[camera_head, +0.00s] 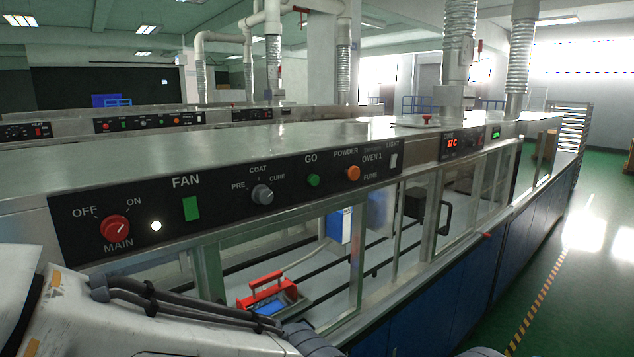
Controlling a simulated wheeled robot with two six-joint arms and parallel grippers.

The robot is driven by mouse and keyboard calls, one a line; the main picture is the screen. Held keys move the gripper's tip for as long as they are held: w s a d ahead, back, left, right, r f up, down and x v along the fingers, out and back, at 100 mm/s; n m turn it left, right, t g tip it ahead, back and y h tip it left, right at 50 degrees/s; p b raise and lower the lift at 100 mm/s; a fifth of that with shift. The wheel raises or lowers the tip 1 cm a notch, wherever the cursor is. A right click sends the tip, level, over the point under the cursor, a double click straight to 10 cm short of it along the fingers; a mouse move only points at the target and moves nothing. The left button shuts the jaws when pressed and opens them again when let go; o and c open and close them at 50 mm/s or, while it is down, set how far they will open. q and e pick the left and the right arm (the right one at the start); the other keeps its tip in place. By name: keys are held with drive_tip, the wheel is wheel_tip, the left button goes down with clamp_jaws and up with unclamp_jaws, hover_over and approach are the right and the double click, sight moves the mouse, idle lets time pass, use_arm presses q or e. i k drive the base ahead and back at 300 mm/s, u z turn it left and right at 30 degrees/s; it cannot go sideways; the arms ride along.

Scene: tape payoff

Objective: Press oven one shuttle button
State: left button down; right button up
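The oven's black control panel (225,199) runs along the front of the steel housing, with OVEN 1 printed near its right end. On it are a red main knob (115,228), a green fan switch (191,208), a grey pre/coat/cure selector (262,194), a green GO button (313,180), an orange button (352,173) and a white light switch (393,160). No label I can read says shuttle. A white arm of mine crosses the lower left, below the panel. Neither gripper's fingers show.
Below the panel is a glazed chamber with a red-handled tray (268,292) and a blue box (339,226) inside. A red temperature display (452,143) sits farther right. Similar units stand behind. The green floor (580,290) at right is open.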

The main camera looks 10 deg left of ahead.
sight(313, 180)
drive_tip(key=u, duration=2.9)
drive_tip(key=k, duration=1.5)
drive_tip(key=z, duration=1.8)
drive_tip(key=i, duration=0.5)
